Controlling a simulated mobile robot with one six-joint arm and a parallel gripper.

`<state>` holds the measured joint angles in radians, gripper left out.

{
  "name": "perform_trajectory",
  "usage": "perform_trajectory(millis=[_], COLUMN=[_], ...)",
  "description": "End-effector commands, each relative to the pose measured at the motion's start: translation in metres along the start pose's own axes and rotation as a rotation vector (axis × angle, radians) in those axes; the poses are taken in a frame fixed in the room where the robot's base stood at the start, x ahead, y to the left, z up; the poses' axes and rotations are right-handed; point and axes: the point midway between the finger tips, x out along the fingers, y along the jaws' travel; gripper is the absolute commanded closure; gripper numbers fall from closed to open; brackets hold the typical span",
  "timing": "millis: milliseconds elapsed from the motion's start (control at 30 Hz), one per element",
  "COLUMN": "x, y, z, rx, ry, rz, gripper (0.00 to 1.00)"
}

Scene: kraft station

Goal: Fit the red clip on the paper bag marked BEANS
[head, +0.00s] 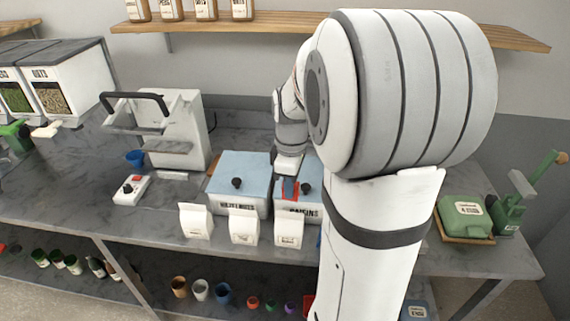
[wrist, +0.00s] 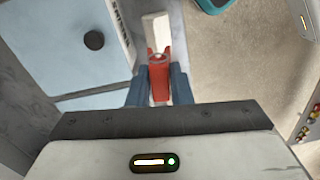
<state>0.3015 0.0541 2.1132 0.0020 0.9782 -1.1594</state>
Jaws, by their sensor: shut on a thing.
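My gripper (head: 289,186) is shut on the red clip (wrist: 159,78), which sits between its blue fingers in the wrist view. The clip's front end points at a white paper bag (wrist: 156,30) and overlaps its near end in that view; I cannot tell whether it touches the bag. In the head view, three white paper bags stand in a row at the counter's front: a left one (head: 195,222), a middle one (head: 243,228) and a right one (head: 289,230). My gripper is above and behind the right one. Their labels are too small to read.
A blue-lidded hazelnuts bin (head: 238,176) and a raisins bin (head: 297,213) stand close behind the bags. My arm hides the counter to their right. A white machine (head: 172,130) and a blue cup (head: 135,158) are at left, a green scale-like box (head: 465,217) at right.

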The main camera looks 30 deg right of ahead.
Motion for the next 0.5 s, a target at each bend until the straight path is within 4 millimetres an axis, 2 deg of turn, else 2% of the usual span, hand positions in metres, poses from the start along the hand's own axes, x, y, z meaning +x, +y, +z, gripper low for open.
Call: perform_trajectory(millis=[233, 500], x=[0.0, 0.02], y=[0.0, 0.001], z=[0.001, 0.003], rx=[-0.071, -0.059], ry=[0.0, 0.0], rz=[0.0, -0.001], gripper=[1.0, 1.0])
